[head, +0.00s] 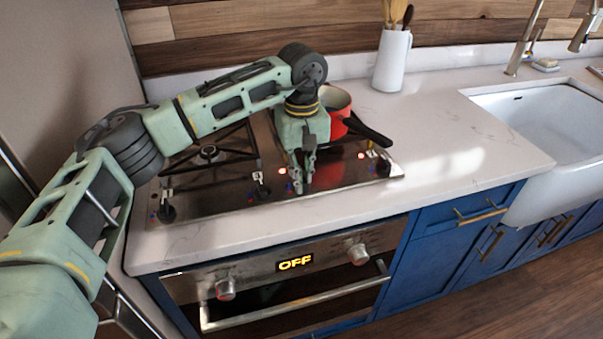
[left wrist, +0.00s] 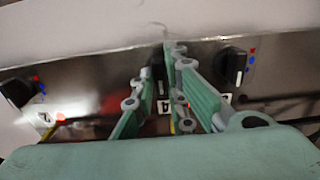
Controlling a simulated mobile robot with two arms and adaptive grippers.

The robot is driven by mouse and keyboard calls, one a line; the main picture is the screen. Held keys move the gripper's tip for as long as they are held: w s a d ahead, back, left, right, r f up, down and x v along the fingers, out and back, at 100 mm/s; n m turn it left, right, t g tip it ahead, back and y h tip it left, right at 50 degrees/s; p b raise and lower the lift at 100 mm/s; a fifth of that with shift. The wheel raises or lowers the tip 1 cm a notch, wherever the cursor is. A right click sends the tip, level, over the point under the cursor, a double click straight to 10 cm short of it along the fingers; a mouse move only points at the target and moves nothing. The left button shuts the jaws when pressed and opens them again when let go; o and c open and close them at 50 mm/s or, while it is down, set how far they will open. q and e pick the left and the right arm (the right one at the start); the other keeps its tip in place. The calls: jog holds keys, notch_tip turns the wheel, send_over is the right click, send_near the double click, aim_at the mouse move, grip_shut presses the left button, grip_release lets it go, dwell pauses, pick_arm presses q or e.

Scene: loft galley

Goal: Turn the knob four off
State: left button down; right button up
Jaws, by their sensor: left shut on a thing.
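Knob four (left wrist: 161,90) is a dark knob on the front strip of the steel cooktop (head: 225,207). In the left wrist view it sits between my left gripper's fingers, beside a small white label that seems to read 4. My left gripper (head: 300,184) reaches down from above and is shut on this knob; its fingers also show in the left wrist view (left wrist: 162,72). In the head view the gripper hides most of the knob. A red light (head: 283,171) glows just left of the gripper. My right gripper is not in view.
Other knobs stand to the left (head: 261,190), far left (head: 166,212) and right (head: 383,168). A red light (head: 361,155) glows near the right knob. A red pot (head: 340,103) with a black handle (head: 367,130) stands close behind the gripper.

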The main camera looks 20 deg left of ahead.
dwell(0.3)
pick_arm(q)
jog(key=c, duration=1.8)
grip_release()
jog(key=shift+o, duration=0.2)
notch_tip(320, 180, up, 12)
